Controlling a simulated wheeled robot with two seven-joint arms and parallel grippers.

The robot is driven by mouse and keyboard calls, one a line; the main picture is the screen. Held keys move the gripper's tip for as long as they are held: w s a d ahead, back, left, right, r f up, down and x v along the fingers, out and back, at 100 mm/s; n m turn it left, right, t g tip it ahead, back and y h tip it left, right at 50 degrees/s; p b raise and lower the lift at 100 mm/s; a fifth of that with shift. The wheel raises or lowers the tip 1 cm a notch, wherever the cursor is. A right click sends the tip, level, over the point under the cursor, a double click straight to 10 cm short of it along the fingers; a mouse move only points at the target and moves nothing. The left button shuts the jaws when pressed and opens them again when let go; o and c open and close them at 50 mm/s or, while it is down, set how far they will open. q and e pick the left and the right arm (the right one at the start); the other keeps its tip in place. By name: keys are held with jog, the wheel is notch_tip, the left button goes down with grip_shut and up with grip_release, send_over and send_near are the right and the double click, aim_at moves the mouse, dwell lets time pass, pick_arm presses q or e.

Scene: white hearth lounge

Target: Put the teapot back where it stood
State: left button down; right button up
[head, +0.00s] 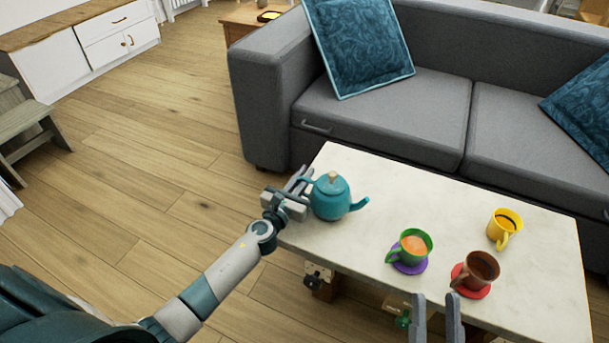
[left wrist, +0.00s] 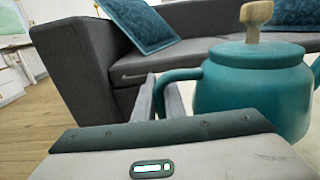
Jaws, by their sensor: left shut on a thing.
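The teal teapot (head: 331,198) with a wooden lid knob is upright at the left end of the white marble-topped table (head: 330,240). I cannot tell whether its base touches the top. My left gripper (head: 303,184) is shut on the teapot's handle, on its left side; the spout points right. In the left wrist view the teapot (left wrist: 250,95) fills the right side, with its handle at the fingers (left wrist: 160,97). My right gripper (head: 436,318) is open and empty at the table's front edge.
A green cup (head: 414,243) stands on a purple coaster (head: 409,267), and a brown mug (head: 481,268) on a red coaster (head: 472,290). A yellow mug (head: 503,228) stands behind. A grey sofa (head: 420,110) borders the table's far side. The table's middle back is clear.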

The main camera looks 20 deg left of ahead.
jog(key=shift+f, duration=0.1)
pick_arm(q)
jog(key=c, duration=1.7)
grip_release()
jog(key=shift+r, duration=0.1)
jog(key=shift+c, duration=0.2)
jog(key=shift+f, duration=0.2)
jog(key=shift+s, duration=0.5)
jog(key=s, duration=0.7)
jog(key=shift+s+a+p, duration=0.1)
jog(key=shift+s+p, duration=0.2)
jog(key=shift+s, duration=0.05)
jog(key=s, duration=0.7)
jog(key=shift+a+b, duration=0.15)
jog(key=shift+b, duration=0.2)
jog(key=shift+s+r, duration=0.15)
jog(key=shift+s, duration=0.7)
pick_arm(e)
jog(key=shift+d+r+t, duration=0.25)
jog(key=shift+r+t, duration=0.15)
jog(key=shift+r, duration=0.35)
jog(key=shift+d+r+t, duration=0.25)
jog(key=shift+r+t, duration=0.15)
jog(key=shift+r, duration=0.3)
jog(key=shift+d+r+t, duration=0.25)
jog(key=shift+r+t, duration=0.15)
jog(key=shift+r, duration=0.35)
